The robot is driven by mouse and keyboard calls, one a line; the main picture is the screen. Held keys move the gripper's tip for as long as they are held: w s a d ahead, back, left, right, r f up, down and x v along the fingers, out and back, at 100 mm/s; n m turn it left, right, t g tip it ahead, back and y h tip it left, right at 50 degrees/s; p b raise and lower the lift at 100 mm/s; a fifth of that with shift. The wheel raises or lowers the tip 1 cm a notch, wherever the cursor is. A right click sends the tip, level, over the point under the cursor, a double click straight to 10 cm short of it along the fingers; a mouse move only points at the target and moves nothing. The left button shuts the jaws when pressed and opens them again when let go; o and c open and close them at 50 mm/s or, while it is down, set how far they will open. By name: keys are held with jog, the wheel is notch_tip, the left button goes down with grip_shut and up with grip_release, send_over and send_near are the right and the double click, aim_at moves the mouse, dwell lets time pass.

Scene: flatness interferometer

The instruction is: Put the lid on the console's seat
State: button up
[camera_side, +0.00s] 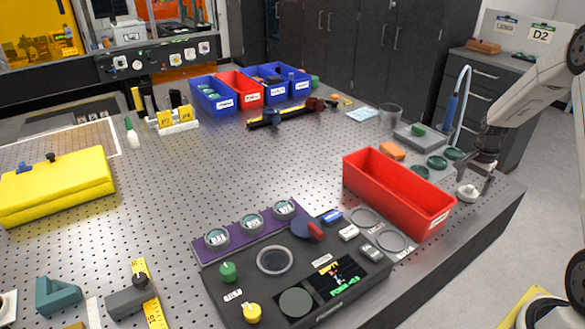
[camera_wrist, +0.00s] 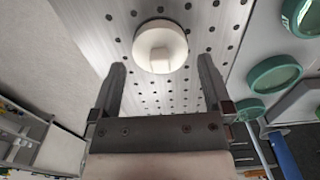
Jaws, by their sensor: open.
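A white round lid (camera_side: 467,192) with a raised square-looking knob lies on the perforated table near its right edge, beside the red bin. In the wrist view the lid (camera_wrist: 160,46) shows just beyond my fingertips, roughly centred between them. My gripper (camera_side: 477,178) is open and empty just above the lid, pointing down; its two fingers (camera_wrist: 161,65) stand apart in the wrist view. The dark console (camera_side: 245,284) is at the front middle of the table. A round, light-rimmed recess (camera_side: 274,260), which looks like the seat, is in its top and appears uncovered.
A tall red bin (camera_side: 397,200) stands between my gripper and the console. Green round caps (camera_side: 437,162) and an orange block (camera_side: 391,150) lie behind it. The table's middle is clear.

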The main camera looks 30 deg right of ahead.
jog(key=shift+f, duration=0.8)
jog(key=c, duration=1.1)
jog(key=shift+r, duration=0.15)
jog(key=shift+r, duration=1.5)
jog(key=s+a+r, duration=0.2)
jog(key=s+r, duration=0.1)
jog(key=s+a+r, duration=0.3)
jog(key=s, duration=0.1)
jog(key=s+a+r, duration=0.3)
jog(key=s, duration=0.1)
jog(key=shift+s+a+r, duration=0.1)
jog(key=shift+a+r, duration=0.1)
jog(key=shift+r, duration=0.15)
